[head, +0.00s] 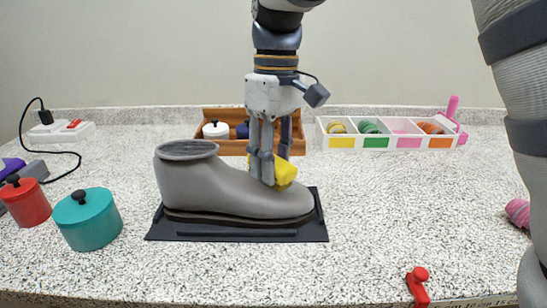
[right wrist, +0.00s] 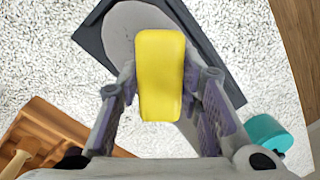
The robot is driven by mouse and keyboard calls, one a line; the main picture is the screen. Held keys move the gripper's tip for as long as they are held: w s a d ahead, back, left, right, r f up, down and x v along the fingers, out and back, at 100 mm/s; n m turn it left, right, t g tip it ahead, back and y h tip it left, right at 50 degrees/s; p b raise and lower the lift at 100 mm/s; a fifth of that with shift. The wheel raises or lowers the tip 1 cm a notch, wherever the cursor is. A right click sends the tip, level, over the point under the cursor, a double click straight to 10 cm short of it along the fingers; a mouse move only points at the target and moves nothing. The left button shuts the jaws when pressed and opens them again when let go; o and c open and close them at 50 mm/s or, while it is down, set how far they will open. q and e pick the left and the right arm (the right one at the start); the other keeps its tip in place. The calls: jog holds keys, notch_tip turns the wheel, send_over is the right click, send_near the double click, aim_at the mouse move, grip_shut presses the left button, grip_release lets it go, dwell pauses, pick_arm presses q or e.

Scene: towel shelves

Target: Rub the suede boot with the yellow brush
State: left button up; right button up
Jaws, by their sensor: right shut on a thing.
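The grey suede boot (head: 225,186) stands upright on a dark mat (head: 318,232) in the middle of the counter, toe to the right. My right gripper (head: 268,172) points down over the front of the boot and is shut on the yellow brush (head: 286,172). The brush is at the boot's upper surface near the instep; it looks to be touching, but the contact is partly hidden by the fingers. In the right wrist view the brush (right wrist: 160,75) lies between the fingers, with the boot (right wrist: 125,25) beneath it. My left gripper is not in view.
A brown wooden box (head: 215,115) with a white pot stands behind the boot. A white divided tray (head: 390,130) is at back right. Teal (head: 88,220) and red (head: 26,203) pots stand left. A red object (head: 417,285) is at the front edge.

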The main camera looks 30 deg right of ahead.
jog(key=shift+f, duration=0.45)
